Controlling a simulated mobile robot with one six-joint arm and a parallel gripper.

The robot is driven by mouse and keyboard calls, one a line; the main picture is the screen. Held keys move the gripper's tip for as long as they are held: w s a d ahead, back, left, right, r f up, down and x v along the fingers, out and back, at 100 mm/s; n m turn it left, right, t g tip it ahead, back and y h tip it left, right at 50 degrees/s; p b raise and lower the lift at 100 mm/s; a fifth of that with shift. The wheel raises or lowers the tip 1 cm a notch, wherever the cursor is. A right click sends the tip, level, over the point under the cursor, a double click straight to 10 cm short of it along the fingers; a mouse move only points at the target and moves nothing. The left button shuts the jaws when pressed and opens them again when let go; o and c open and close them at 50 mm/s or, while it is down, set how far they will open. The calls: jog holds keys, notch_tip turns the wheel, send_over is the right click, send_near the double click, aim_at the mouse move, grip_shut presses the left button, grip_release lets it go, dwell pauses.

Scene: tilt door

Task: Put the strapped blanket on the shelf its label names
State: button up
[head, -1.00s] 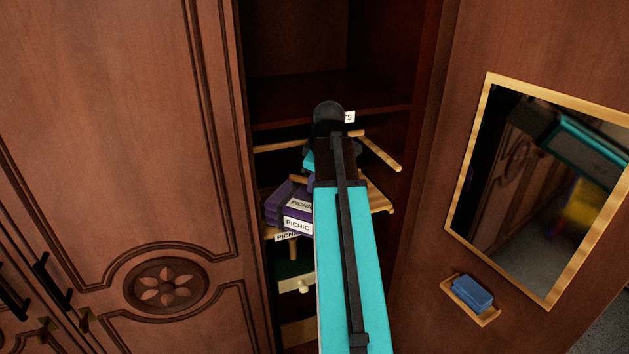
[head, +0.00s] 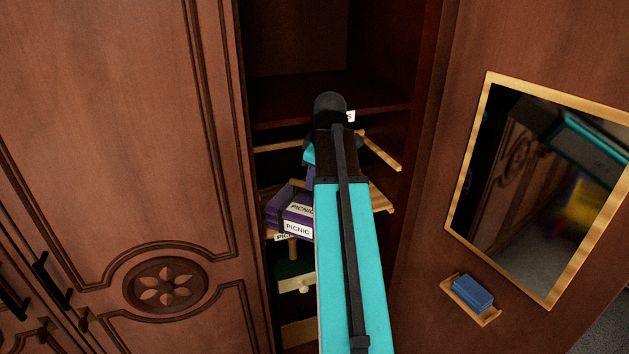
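Purple folded blankets with dark straps and white PICNIC tags show inside the open wardrobe, left of my arm. An upper purple blanket (head: 281,195) sits above or on a lower purple blanket (head: 275,218); I cannot tell whether they touch. They are at a slatted wooden shelf (head: 383,201) whose front label, partly covered, reads PIC… (head: 282,238). My teal arm reaches into the wardrobe and covers the blankets' right side. My gripper's fingers are hidden behind my arm, so I cannot see whether they hold a blanket.
A higher rack (head: 381,151) has a mostly hidden label ending in S (head: 350,116). A closed carved door (head: 130,150) stands left. The open right door carries a mirror (head: 540,190) and a small tray (head: 478,311) with a blue block (head: 472,292).

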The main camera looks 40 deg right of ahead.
jog(key=s+a, duration=0.1)
jog(key=s, duration=0.2)
jog(key=s+a+b, duration=0.1)
jog(key=s, duration=0.3)
jog(key=s+a+b, duration=0.1)
jog(key=s+a, duration=0.1)
jog(key=s, duration=0.2)
jog(key=shift+s+r, duration=0.1)
jog(key=shift+s, duration=0.1)
dwell(0.8)
